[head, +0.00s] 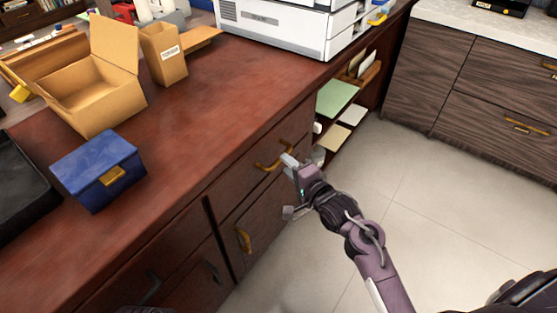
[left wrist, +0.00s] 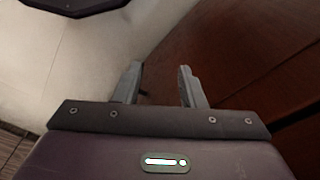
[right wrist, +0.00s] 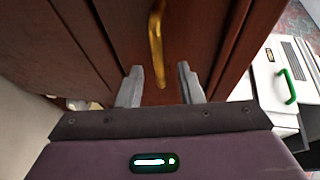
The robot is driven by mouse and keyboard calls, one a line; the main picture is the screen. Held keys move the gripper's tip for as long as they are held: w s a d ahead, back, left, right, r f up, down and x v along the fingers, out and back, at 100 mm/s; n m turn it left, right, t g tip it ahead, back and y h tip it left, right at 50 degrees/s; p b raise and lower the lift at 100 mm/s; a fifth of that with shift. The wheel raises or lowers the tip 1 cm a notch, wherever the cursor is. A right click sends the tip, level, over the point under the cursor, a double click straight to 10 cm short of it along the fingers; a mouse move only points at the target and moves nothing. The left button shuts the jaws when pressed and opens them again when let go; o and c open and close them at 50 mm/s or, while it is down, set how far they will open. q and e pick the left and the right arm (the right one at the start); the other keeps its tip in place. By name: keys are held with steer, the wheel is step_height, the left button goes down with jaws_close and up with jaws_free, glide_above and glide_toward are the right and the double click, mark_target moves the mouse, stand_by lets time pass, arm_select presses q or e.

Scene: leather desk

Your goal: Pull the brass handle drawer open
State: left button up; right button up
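The brass handle (head: 268,165) is on the upper drawer front (head: 236,186) of the red-brown wooden desk, and that drawer looks closed. In the right wrist view the brass handle (right wrist: 156,45) lies lengthwise, its near end showing in the gap between the fingers. My right gripper (head: 287,187) is open in front of the drawers, just right of the handle. The right wrist view shows its fingers (right wrist: 160,75) apart, with no visible contact on the handle. My left gripper (left wrist: 158,80) is open and empty beside a wooden panel.
A second brass handle (head: 244,240) is on the front below. Dark handles (head: 212,272) are on fronts further left. A blue box (head: 90,160), an open cardboard box (head: 95,90) and a printer (head: 285,25) stand on the desk. The tiled floor (head: 430,220) at right is clear.

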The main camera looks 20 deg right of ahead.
steer(key=x, duration=0.5)
steer(key=shift+b, duration=0.4)
steer(key=shift+c, duration=0.2)
jaws_close()
